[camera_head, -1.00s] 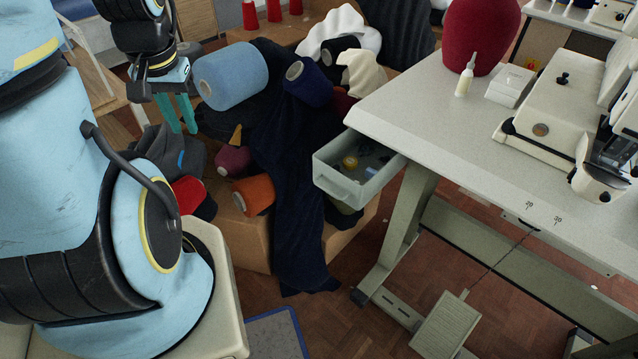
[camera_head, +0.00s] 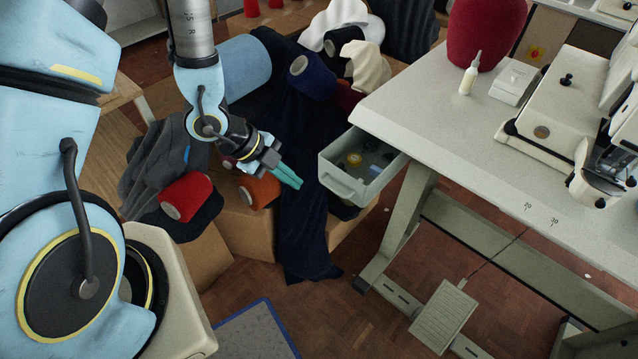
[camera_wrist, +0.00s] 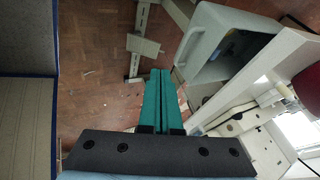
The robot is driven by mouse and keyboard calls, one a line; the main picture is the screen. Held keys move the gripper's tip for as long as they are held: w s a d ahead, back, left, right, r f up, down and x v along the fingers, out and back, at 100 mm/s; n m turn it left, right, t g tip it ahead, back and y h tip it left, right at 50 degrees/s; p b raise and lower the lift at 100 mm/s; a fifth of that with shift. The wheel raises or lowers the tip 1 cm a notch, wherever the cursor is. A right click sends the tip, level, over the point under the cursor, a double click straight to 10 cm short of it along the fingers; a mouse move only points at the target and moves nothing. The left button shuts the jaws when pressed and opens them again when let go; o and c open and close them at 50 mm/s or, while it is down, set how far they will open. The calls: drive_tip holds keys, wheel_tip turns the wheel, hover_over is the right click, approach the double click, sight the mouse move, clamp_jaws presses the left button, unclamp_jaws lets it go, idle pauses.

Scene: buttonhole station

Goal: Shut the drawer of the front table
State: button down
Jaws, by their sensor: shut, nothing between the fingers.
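The drawer (camera_head: 345,183) of the front table (camera_head: 440,135) is a pale grey-green open-topped box. It sticks out from under the left end of the table and holds a few small items. My gripper (camera_head: 296,184) has teal fingers, shut and empty, a short way left of the drawer's front at about its height. In the wrist view my gripper (camera_wrist: 160,75) points forward with both fingers together, and the drawer (camera_wrist: 205,38) shows to their right, apart from them.
Yarn cones and dark cloth (camera_head: 305,230) lie on cardboard boxes beneath and behind my gripper. An orange cone (camera_head: 262,190) is close to it. A foot pedal (camera_head: 443,315) stands under the table. A sewing machine (camera_head: 565,105) and glue bottle (camera_head: 469,75) stand on top.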

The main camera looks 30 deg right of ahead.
drive_tip(key=d+f+p, duration=0.3)
drive_tip(key=d+f, duration=0.4)
drive_tip(key=shift+s+d, duration=0.3)
drive_tip(key=shift+d, duration=0.05)
drive_tip(key=shift+d, duration=0.1)
